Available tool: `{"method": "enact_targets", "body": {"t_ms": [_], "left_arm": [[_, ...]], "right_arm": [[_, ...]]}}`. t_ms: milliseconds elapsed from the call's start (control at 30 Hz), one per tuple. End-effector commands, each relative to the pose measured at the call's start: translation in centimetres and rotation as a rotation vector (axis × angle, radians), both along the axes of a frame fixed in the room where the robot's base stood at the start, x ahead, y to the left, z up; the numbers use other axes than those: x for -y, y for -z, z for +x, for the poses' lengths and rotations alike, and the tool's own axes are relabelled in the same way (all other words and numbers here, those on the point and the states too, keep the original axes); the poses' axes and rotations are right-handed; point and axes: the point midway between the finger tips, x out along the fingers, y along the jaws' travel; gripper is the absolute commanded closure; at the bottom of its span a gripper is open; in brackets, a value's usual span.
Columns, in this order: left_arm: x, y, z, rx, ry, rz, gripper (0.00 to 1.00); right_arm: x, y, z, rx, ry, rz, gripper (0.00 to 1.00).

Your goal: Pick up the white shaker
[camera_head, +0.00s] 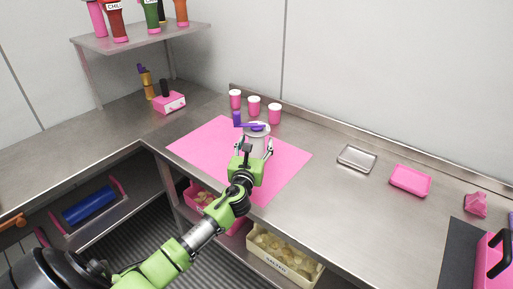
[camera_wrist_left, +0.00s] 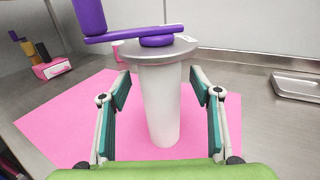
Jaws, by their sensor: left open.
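The white shaker (camera_head: 256,139) stands upright on the pink mat (camera_head: 205,146). In the left wrist view its white body (camera_wrist_left: 161,112) is a plain cylinder under a wide grey top. A purple piece (camera_wrist_left: 157,41) sits on the top, with a bar reaching left to an upright purple knob (camera_wrist_left: 89,16). My left gripper (camera_head: 256,150) is open, with its fingers on either side of the shaker. The left wrist view shows gaps between the body and both fingers (camera_wrist_left: 160,82). My right gripper is not in view.
Several pink cups, one of them here (camera_head: 254,105), stand behind the mat. A metal tray (camera_head: 357,158) and a pink tray (camera_head: 410,180) lie to the right. A pink box (camera_head: 170,103) stands left. Counter between mat and metal tray is clear.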

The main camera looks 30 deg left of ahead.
Motion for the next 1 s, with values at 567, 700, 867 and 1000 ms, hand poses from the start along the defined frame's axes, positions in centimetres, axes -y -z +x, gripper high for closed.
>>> {"method": "enact_targets", "body": {"t_ms": [567, 700, 867, 1000], "left_arm": [[-0.63, -0.01, 1.57, 0.000, 0.000, 0.000, 0.79], [-0.64, -0.14, 1.59, 0.002, 0.001, 0.001, 0.96], [-0.64, -0.14, 1.58, 0.002, 0.001, 0.001, 0.96], [-0.65, -0.55, 1.59, 0.003, 0.001, 0.001, 0.96]], "right_arm": [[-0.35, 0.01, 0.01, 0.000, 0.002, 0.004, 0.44], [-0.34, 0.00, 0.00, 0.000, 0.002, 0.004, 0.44], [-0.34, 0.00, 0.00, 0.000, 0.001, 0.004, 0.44], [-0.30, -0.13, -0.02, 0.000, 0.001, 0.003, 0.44]]}}
